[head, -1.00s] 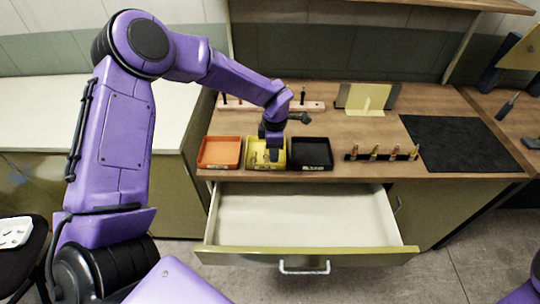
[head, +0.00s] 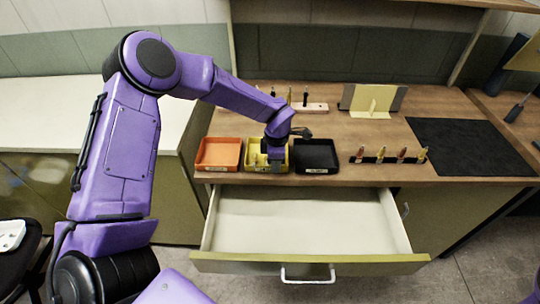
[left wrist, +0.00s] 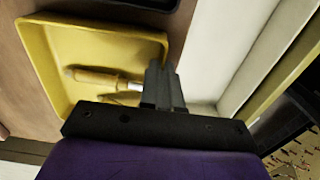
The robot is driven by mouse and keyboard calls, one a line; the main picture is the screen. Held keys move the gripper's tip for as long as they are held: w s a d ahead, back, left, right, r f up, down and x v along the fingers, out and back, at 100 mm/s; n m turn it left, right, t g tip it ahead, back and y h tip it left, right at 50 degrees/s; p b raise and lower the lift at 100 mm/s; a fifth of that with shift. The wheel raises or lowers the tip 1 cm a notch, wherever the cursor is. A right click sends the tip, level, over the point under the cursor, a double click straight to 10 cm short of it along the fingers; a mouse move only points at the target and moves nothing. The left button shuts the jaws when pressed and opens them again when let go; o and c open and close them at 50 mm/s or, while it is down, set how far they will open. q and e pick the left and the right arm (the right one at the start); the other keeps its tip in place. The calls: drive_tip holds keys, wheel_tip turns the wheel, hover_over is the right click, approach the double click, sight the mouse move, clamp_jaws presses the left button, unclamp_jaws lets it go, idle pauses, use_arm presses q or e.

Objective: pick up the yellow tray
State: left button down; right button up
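The yellow tray (head: 252,160) stands on the wooden counter between an orange tray and a black tray. It shows large in the left wrist view (left wrist: 60,75), with a wooden-handled tool (left wrist: 98,77) inside. My left gripper (head: 275,172) points down at the tray's front wall, right of its middle, and hides part of it. In the left wrist view its dark fingers (left wrist: 162,68) are close together at the wall beside the drawer. Whether they press on the wall cannot be seen. The tray looks level with its neighbours. My right gripper is out of view.
The orange tray (head: 218,154) and black tray (head: 315,156) stand close on either side. An open, empty drawer (head: 300,218) juts out below the counter. A small rack (head: 390,158) and a dark mat (head: 468,145) lie to the right.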

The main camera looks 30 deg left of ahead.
use_arm(q)
drive_tip(key=shift+r+p, duration=2.05)
drive_tip(key=shift+r, duration=0.45)
drive_tip(key=shift+f, duration=0.1)
